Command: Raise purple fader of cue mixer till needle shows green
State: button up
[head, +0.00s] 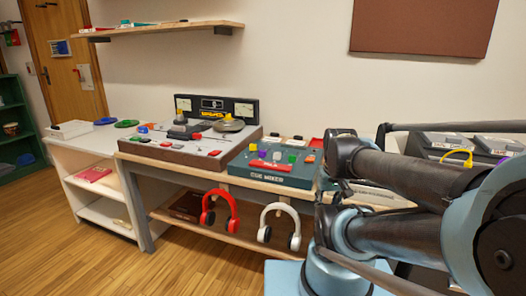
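The cue mixer (238,168) is a dark green box with a sloped top and a "CUE MIXER" label on its front. It sits on the bench at the centre, left of my arm. A small purple fader cap (262,154) shows on its top, among white, green and red controls. Its height along the slot is too small to tell. No needle on this mixer can be read; my arm hides its right side. My folded dark arm (410,172) fills the right of the view. I cannot make out my gripper's fingers or anything held in them.
A grey-topped console (172,153) with a twin-meter panel (213,106) stands left of the mixer. Red headphones (221,209) and white headphones (279,226) hang below the bench front. A wall shelf (160,30) is above. Floor (190,263) in front is clear.

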jog(key=shift+o, duration=0.8)
jog(key=shift+s+r, duration=0.2)
jog(key=shift+s, duration=0.05)
notch_tip(320, 180, up, 23)
jog(key=m+g, duration=0.2)
jog(key=m, duration=0.2)
send_over(263, 153)
jog(key=w, duration=0.2)
jog(key=f, duration=1.7)
jog(key=shift+s, duration=0.25)
grip_shut()
